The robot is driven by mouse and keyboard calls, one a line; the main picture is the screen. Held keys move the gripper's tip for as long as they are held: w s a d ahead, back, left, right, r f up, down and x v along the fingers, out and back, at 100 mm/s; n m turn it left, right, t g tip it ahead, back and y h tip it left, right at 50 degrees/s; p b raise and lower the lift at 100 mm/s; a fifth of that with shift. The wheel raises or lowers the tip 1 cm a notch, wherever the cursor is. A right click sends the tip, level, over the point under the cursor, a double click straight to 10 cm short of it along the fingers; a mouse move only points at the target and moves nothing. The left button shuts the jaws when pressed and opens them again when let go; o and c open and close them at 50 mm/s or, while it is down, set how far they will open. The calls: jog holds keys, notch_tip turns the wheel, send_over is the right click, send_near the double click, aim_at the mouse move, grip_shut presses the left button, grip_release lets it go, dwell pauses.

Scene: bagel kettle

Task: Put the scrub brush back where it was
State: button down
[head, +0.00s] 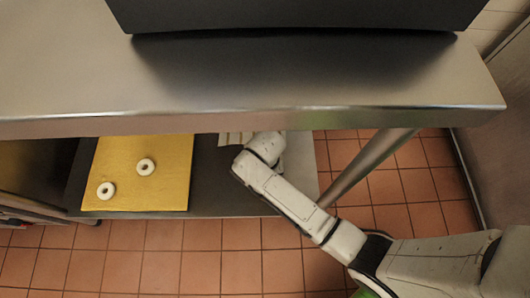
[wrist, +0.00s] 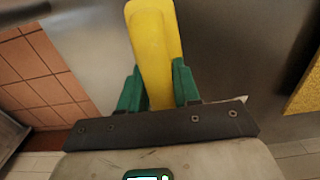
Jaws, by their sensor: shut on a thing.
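My gripper (wrist: 157,82) has green fingers, shut on a long yellow thing (wrist: 154,45) that I take to be the scrub brush's handle. It runs up and away between the fingers to the top of the wrist view. No bristles show, and I cannot tell whether it touches the grey surface behind it. In the head view my arm reaches in under the steel counter, where the counter's front edge hides the gripper and the brush.
The steel counter (head: 300,85) overhangs a dark lower shelf (head: 222,185). A yellow board (head: 140,185) on that shelf bears two white rings (head: 146,167) (head: 106,190).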

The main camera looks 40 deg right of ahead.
jog(key=shift+w+d+f+b, duration=0.1)
jog(key=shift+w+f+b, duration=0.15)
jog(key=shift+f+b, duration=0.55)
jog(key=shift+w+d+f+b, duration=0.1)
jog(key=shift+w+f+b, duration=0.15)
jog(key=shift+f, duration=0.95)
jog(key=shift+s+f, duration=0.1)
jog(key=shift+f, duration=0.05)
jog(key=c, duration=0.8)
grip_release()
notch_tip(320, 180, up, 12)
jog(key=p, duration=0.5)
jog(key=shift+a+p, duration=0.1)
jog(key=shift+p, duration=0.3)
